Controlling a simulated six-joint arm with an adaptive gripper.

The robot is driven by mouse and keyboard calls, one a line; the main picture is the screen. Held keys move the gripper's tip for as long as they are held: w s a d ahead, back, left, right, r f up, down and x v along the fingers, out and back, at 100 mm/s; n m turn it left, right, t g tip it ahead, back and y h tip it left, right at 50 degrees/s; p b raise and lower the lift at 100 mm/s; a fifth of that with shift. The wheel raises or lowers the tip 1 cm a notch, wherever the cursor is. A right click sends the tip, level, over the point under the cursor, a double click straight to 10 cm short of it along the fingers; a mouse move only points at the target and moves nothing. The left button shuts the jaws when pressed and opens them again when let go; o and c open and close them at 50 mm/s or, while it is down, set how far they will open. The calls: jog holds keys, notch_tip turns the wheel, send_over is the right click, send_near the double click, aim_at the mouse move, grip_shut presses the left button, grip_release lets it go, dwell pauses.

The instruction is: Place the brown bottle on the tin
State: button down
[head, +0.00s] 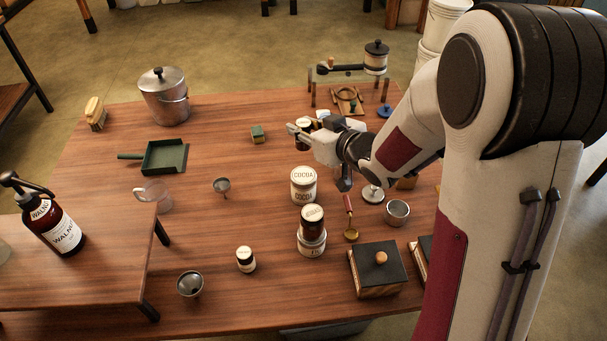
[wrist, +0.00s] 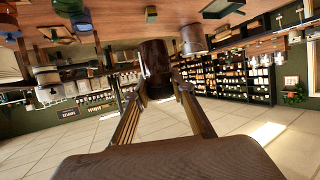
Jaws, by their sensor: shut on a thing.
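My gripper (head: 300,134) reaches in from the right and is shut on a dark brown bottle (head: 304,144) with a pale lid, at the back middle of the table. In the wrist view, the brown bottle (wrist: 155,56) sits between the fingertips. I cannot tell whether it touches the table. A cream COCOA tin (head: 303,190) stands in front of the gripper, its top bare. Nearer, another brown jar (head: 312,223) stands upright on a second pale tin (head: 311,247). A brown WALNUT pump bottle (head: 60,232) stands at far left.
A steel pot (head: 164,97), green dustpan (head: 165,156) and glass cup (head: 155,197) are at left. A gold spoon (head: 350,232), metal cup (head: 397,212) and black-topped box (head: 377,270) lie at right. A small jar (head: 245,259) is in front. The table's middle left is fairly clear.

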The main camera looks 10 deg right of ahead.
aim_at(308, 149)
jog(key=shift+f, duration=0.1)
jog(key=shift+f, duration=2.85)
jog(key=shift+f, duration=0.1)
jog(key=shift+f, duration=1.95)
jog(key=shift+f, duration=0.15)
jog(key=c, duration=1.7)
grip_release()
jog(key=shift+v, duration=3.8)
